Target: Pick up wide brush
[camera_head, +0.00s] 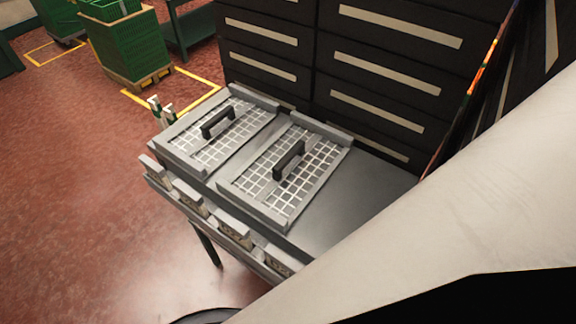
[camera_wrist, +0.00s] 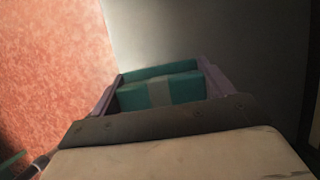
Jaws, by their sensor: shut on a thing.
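In the wrist view, my gripper (camera_wrist: 160,97) has two purple fingers, one on each side of a teal block-like thing with a paler band across its middle. The fingers are shut on this thing, which looks like the body of the wide brush (camera_wrist: 185,90). No bristles show, and its far side is hidden. My gripper is not seen in the head view, where my pale arm covers the lower right.
A grey metal table (camera_head: 345,208) holds two grid frames, left (camera_head: 192,150) and right (camera_head: 250,184), with black handles. Dark drawers (camera_head: 385,70) stand behind it. Green crates (camera_head: 130,48) stand at the upper left. Red floor (camera_head: 75,180) is open on the left.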

